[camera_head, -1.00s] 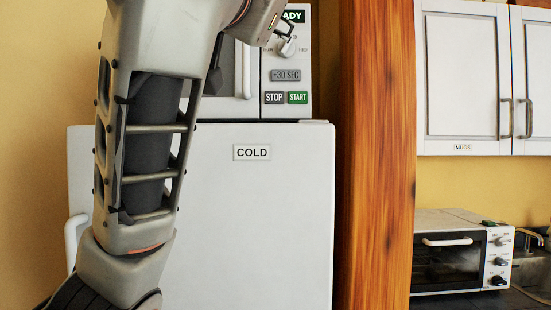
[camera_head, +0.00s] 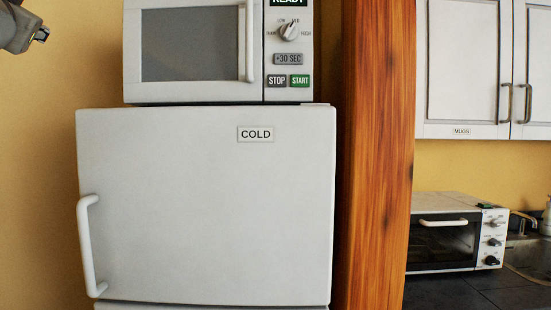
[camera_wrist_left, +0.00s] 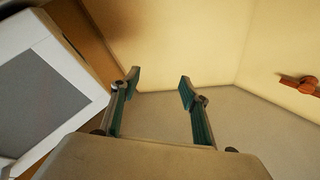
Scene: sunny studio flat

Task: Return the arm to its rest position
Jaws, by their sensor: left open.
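In the left wrist view my left gripper (camera_wrist_left: 159,86) is open, its two green-padded fingers apart with nothing between them. Beyond the fingers are a pale yellow wall and a grey surface. In the head view only a grey part of my left arm (camera_head: 20,28) shows, at the top left corner, left of the microwave and in front of the yellow wall. My right gripper is in neither view.
A white fridge (camera_head: 205,210) with a COLD label and a left-side handle stands shut, with a microwave (camera_head: 190,45) on top. A wooden post (camera_head: 378,150) stands beside them. Right of it are a toaster oven (camera_head: 445,240) and a MUGS cabinet (camera_head: 462,70).

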